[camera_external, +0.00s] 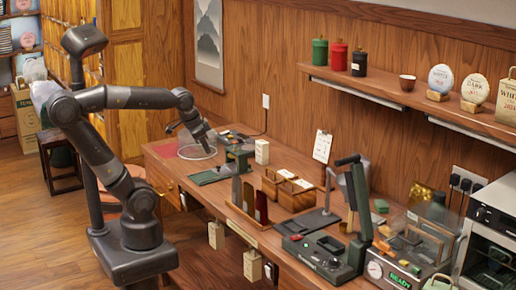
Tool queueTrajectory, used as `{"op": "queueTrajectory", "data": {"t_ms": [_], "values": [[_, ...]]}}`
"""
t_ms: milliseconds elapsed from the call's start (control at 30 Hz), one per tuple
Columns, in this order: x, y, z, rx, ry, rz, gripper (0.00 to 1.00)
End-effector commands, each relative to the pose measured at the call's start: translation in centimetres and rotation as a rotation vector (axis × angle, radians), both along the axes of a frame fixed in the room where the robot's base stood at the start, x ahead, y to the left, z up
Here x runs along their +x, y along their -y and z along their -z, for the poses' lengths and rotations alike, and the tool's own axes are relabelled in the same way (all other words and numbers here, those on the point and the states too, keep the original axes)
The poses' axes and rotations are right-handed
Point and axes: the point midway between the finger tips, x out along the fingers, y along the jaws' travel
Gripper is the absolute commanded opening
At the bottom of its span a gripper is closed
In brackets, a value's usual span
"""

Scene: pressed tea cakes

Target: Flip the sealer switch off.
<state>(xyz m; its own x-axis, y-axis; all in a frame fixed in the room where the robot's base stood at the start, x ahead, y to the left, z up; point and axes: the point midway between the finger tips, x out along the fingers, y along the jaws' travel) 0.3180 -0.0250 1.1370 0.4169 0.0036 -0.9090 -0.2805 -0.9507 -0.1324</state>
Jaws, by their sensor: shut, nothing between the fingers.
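The sealer appears to be the dark green and black machine (327,257) at the front right of the bench, with its tall lever arm (357,200) raised. Small knobs or buttons sit on its top, but which one is the switch is too small to tell, and its position cannot be read. My gripper (208,149) is far to the left, at the bench's far end. It is shut and empty, pointing down over or beside a clear round vessel (197,151). I cannot tell whether it touches the vessel.
Wooden boxes (292,190), a green stand (240,157) and a grey lamp-like arm (306,222) stand between my gripper and the sealer. A device with a READY display (398,280) and an oven (491,240) are at the right. A wall shelf (400,95) overhangs the back.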

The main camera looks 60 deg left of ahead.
Motion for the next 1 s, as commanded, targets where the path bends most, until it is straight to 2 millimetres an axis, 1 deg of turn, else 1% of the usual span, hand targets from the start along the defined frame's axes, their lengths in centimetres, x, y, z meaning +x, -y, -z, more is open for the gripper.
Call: {"op": "queueTrajectory", "data": {"t_ms": [33, 200, 367, 500, 567, 700, 967, 1000], "values": [[1.0, 1.0, -0.4, 0.039, -0.023, 0.088, 0.00], [3.9, 4.6, -1.4, 0.166, -0.087, 0.403, 0.00], [6.4, 8.5, -1.9, 0.266, -0.142, 0.708, 0.00], [8.2, 12.3, -2.0, 0.340, -0.183, 0.980, 0.00], [8.9, 13.9, -1.9, 0.366, -0.199, 1.098, 0.00], [10.3, 18.0, -1.5, 0.417, -0.229, 1.375, 0.00], [11.9, 25.8, -0.1, 0.469, -0.253, 1.895, 0.00], [12.0, 27.1, 0.1, 0.471, -0.251, 1.975, 0.00]]}}
